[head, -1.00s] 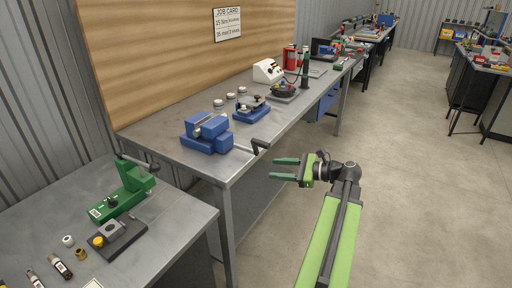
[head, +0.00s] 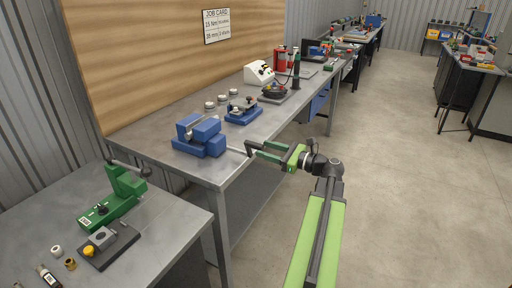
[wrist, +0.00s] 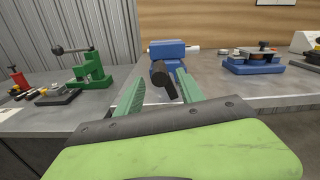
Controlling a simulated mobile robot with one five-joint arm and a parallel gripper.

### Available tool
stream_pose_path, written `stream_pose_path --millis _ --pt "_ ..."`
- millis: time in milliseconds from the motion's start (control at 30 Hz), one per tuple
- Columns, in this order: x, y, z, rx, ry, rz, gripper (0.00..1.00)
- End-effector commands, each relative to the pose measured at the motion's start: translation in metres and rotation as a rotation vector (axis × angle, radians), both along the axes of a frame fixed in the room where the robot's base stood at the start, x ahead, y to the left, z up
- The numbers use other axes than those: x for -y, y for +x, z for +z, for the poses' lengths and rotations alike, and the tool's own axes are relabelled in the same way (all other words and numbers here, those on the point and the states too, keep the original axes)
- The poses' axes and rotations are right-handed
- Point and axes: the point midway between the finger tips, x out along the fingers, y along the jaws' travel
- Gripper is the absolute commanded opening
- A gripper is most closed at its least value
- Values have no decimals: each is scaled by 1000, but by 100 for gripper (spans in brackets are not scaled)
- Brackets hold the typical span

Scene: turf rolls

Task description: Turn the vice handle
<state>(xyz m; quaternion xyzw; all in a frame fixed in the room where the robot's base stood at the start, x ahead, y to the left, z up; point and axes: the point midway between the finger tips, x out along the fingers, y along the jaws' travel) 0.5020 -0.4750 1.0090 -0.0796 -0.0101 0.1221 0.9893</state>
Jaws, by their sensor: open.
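The blue vice (head: 200,138) sits at the near corner of the long metal bench. In the wrist view the vice (wrist: 167,50) is straight ahead, with its dark handle (wrist: 167,83) pointing toward me. My gripper (head: 268,152) is open at the bench's front edge, beside the vice. In the wrist view its two green fingers (wrist: 158,92) lie on either side of the handle, which appears between the tips. I cannot tell whether either finger touches it. In the head view the fingers mostly cover the handle.
A green press (head: 115,196) stands on the nearer, separate bench at left. A blue fixture (head: 243,111) and several white round pieces (head: 222,98) lie farther along the long bench (head: 160,120). The floor (head: 400,180) to the right is clear.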

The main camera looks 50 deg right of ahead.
Motion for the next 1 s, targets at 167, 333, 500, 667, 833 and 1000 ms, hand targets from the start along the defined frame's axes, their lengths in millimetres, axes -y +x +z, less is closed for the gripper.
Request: stream_pose_path --millis 167,333,500,667,833,1000 --pt "-8 33 0 0 0 1 45" --pt "-11 46 0 0 0 -1 45" --pt "-11 47 0 0 0 -1 45" --pt "-11 47 0 0 0 -2 37" --pt "-11 46 0 -1 0 -2 15" --pt "-11 46 0 -1 0 -2 0"
